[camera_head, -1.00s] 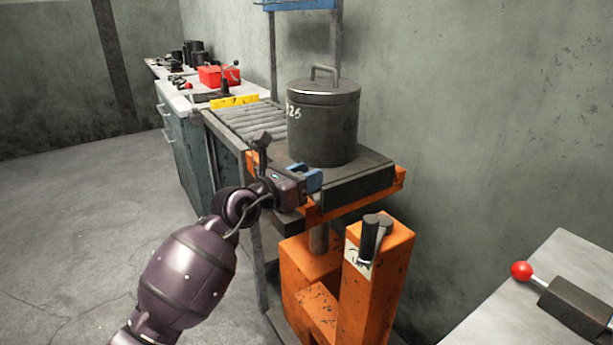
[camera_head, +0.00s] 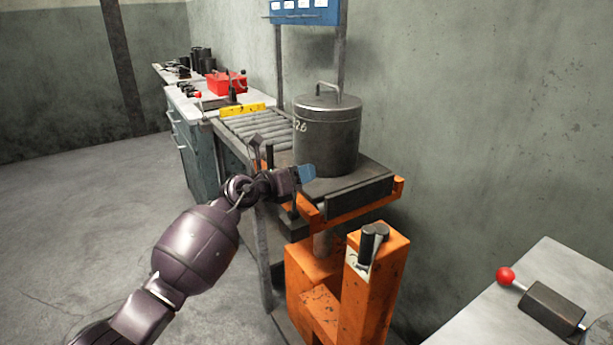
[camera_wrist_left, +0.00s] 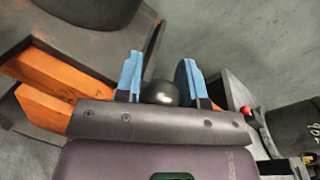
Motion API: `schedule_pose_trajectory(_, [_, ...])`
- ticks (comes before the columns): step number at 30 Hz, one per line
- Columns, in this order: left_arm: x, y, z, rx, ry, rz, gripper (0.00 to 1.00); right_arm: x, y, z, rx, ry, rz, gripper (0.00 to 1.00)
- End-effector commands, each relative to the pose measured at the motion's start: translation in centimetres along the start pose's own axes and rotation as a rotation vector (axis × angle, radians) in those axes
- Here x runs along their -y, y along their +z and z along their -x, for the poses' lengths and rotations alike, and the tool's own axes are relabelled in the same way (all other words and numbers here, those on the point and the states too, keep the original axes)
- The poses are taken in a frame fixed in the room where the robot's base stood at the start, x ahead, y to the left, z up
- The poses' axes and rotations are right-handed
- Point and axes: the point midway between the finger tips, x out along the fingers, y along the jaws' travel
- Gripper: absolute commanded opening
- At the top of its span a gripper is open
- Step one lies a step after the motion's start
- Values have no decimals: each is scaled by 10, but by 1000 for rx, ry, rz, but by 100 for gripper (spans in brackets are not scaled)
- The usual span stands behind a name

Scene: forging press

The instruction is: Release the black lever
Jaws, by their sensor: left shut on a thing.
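My left gripper (camera_head: 306,173) is at the near left corner of the dark lift table (camera_head: 362,190), beside the grey pot. In the left wrist view, its blue fingertips (camera_wrist_left: 160,85) stand on either side of a shiny black ball knob, the end of the black lever (camera_wrist_left: 160,93). The gripper is shut on this knob. In the head view the knob is hidden by the gripper. A thin dark rod (camera_head: 294,207) shows just below the gripper. My right gripper does not show clearly.
The lidded pot (camera_head: 328,140) stands on the lift table, close to my gripper. An orange post (camera_head: 378,285) with a black handle (camera_head: 373,240) stands in front. A grey table (camera_head: 485,318) with a red-knobbed lever (camera_head: 506,276) is at right. The floor at left is clear.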

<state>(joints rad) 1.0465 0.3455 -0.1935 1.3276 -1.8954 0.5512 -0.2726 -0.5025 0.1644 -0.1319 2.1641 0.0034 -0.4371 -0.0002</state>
Motion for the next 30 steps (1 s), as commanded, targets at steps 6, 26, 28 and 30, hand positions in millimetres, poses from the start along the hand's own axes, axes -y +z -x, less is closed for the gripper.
schedule_pose_trajectory(6, [-20,13,-4,-36,1,207,0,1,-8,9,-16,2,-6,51])
schedule_pose_trajectory(26, [-70,12,-13,-108,5,628,0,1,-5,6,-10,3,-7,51])
schedule_pose_trajectory(28, [-71,12,-13,-111,5,644,0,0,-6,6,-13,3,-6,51])
schedule_pose_trajectory(30, [-73,12,-14,-113,6,654,0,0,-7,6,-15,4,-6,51])
